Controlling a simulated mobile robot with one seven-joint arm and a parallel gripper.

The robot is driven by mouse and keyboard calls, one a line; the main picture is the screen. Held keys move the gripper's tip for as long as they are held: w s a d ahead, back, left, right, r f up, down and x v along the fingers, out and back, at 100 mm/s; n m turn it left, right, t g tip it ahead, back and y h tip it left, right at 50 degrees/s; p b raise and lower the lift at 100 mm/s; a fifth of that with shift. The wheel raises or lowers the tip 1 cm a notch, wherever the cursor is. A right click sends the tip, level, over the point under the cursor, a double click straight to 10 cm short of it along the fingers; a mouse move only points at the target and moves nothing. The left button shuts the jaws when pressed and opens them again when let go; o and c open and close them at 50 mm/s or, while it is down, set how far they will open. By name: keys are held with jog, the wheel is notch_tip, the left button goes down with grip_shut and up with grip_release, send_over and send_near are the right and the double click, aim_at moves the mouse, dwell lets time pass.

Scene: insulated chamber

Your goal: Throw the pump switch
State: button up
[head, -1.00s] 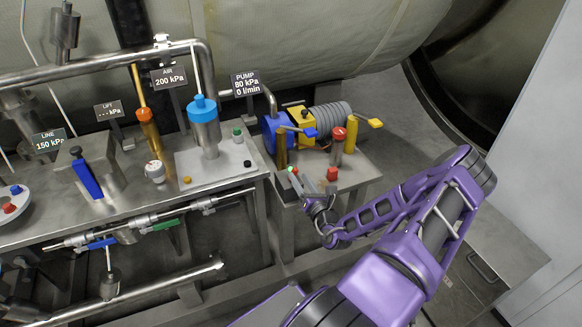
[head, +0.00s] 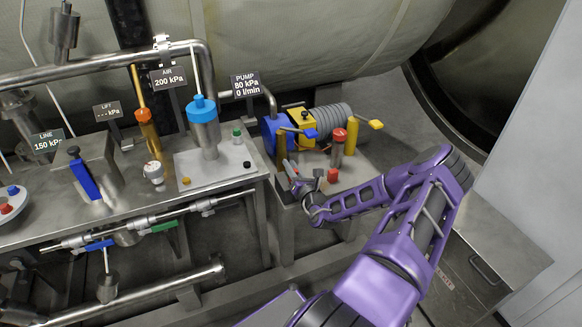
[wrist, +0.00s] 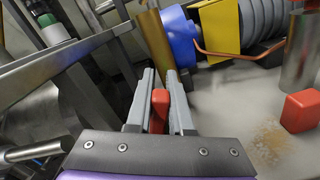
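The pump unit (head: 277,133), blue and yellow with a grey ribbed body, sits on the right-hand bench. Its PUMP sign (head: 245,84) reads 80 kPa, 0 l/min. My gripper (head: 290,168) is low at the bench's front left corner, in front of the pump. In the wrist view, a small red piece (wrist: 159,110), which looks like the switch lever, stands between my two grey fingers.
A red block (head: 332,175) and a red-capped post (head: 338,147) stand right of my gripper. Yellow levers and posts (head: 352,137) are behind. The left bench's steel edge (wrist: 65,60) runs close on the left. The bench front right is bare.

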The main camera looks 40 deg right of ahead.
aim_at(282, 177)
grip_shut()
jog(key=shift+a+r+p, duration=0.1)
jog(key=shift+p, duration=0.35)
jog(key=shift+a+r+n+p, duration=0.15)
jog(key=shift+a+n+p, duration=0.05)
jog(key=shift+n+p, duration=0.5)
jog(key=shift+w+a+r+n+p, duration=0.1)
jog(key=shift+a+n+p, duration=0.25)
jog(key=shift+n+p, duration=0.9)
jog(key=n+p, duration=0.1)
jog(key=a+n, duration=0.1)
jog(key=n, duration=0.1)
jog(key=shift+w+f+p, duration=0.15)
jog(key=shift+f+p, duration=0.05)
jog(key=shift+p, duration=0.15)
jog(key=shift+a+f+n+p, duration=0.1)
jog(key=shift+a+n+p, duration=0.1)
jog(key=shift+n, duration=0.55)
jog(key=shift+a+f+n+p, duration=0.1)
jog(key=shift+a+n+p, duration=0.1)
jog(key=shift+n, duration=0.5)
jog(key=o, duration=0.6)
grip_release()
